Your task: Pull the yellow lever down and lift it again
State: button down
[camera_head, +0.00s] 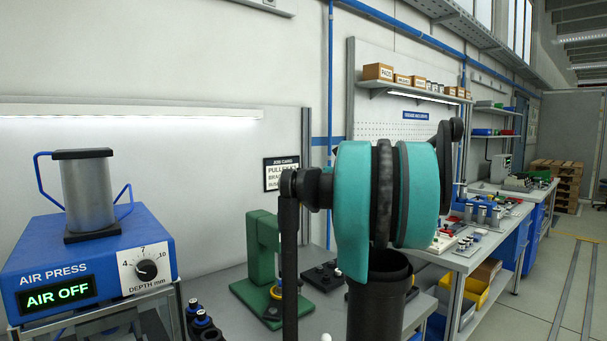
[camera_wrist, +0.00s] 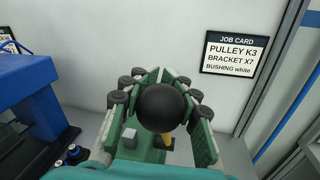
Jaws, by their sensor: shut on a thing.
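In the wrist view my gripper (camera_wrist: 160,78) has its two green, grey-edged fingers closed around a black ball knob (camera_wrist: 160,107). The knob hides part of what lies behind it. A short yellow piece (camera_wrist: 168,142) shows just below the knob; I cannot tell whether it is the lever's shaft or a part on the press. In the head view a green press (camera_head: 262,262) stands on the bench, with a small yellow piece (camera_head: 277,291) at its front. My arm covers the area to its right, and my fingers and the knob cannot be made out there.
A blue air press box (camera_head: 95,260) reading "AIR OFF" stands at the left. Black and blue parts (camera_head: 201,321) sit beside it. A job card (camera_wrist: 235,54) hangs on the wall. More benches (camera_head: 478,238) with parts run to the right, beside an open floor.

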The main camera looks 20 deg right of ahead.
dwell(0.3)
jog(key=shift+s+d+f+t, duration=0.2)
jog(key=shift+s, duration=0.15)
jog(key=shift+s+d+f+t, duration=0.15)
jog(key=shift+s+t, duration=0.05)
jog(key=shift+s, duration=0.15)
jog(key=s+d+f+n+t+y, duration=0.3)
jog(key=s+f+y, duration=0.4)
jog(key=s+f, duration=0.4)
jog(key=shift+d+f+n+t, duration=0.4)
jog(key=shift+d+f+t, duration=0.25)
jog(key=shift+f+t, duration=0.55)
jog(key=c, duration=1.1)
grip_release()
jog(key=shift+c, duration=0.2)
